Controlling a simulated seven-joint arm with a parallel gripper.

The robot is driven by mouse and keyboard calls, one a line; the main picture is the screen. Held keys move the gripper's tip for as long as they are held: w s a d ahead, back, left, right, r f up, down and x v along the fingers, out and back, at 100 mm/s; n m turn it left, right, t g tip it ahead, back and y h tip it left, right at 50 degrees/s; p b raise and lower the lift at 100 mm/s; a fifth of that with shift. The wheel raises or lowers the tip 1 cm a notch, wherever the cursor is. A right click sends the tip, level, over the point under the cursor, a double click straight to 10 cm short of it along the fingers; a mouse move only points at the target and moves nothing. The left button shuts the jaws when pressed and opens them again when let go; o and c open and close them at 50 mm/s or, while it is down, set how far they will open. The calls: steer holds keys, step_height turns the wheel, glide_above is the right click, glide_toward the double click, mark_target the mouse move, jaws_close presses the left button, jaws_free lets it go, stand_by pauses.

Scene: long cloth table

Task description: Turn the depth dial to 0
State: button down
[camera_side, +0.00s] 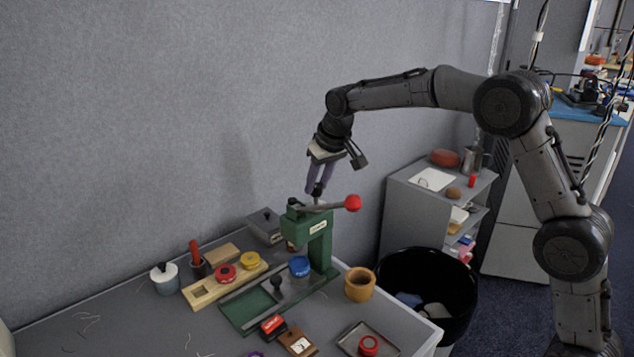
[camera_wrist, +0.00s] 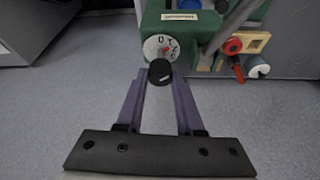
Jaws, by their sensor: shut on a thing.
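The green press (camera_side: 318,239) stands at the table's back right, and its top fills the upper part of the wrist view (camera_wrist: 152,17). On it is a white dial face (camera_wrist: 152,46) with a 0 near its upper edge and other marks to the right. A small red mark shows near the middle of the face; its exact reading is too small to tell. My gripper (camera_side: 319,190) points down at the top of the press. In the wrist view its purple fingers (camera_wrist: 160,80) are shut on a black round knob (camera_wrist: 160,71) at the dial's near edge.
The press lever ends in a red ball (camera_side: 352,203), just right of my gripper. A wooden cup (camera_side: 359,285), a blue disc (camera_side: 299,266) and a grey box (camera_side: 265,226) stand around the press. A black bin (camera_side: 425,280) is beyond the table's right edge.

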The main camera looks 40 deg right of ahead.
steer(key=n+y, duration=0.1)
steer(key=n, duration=0.1)
steer(key=n+y, duration=0.1)
steer(key=n, duration=0.2)
steer(key=shift+d+n, duration=0.2)
steer(key=shift+n, duration=0.1)
steer(key=n+y, duration=0.1)
steer(key=n, duration=0.1)
steer(key=n+g, duration=0.1)
steer(key=n, duration=0.1)
steer(key=shift+w+d+n+y, duration=0.1)
steer(key=shift+n+y, duration=0.2)
steer(key=shift+y, duration=0.1)
steer(key=shift+r, duration=0.1)
steer(key=c, duration=0.5)
jaws_free()
steer(key=shift+c, duration=0.2)
steer(key=shift+g, duration=0.3)
steer(key=v, duration=1.3)
steer(key=shift+r, duration=0.3)
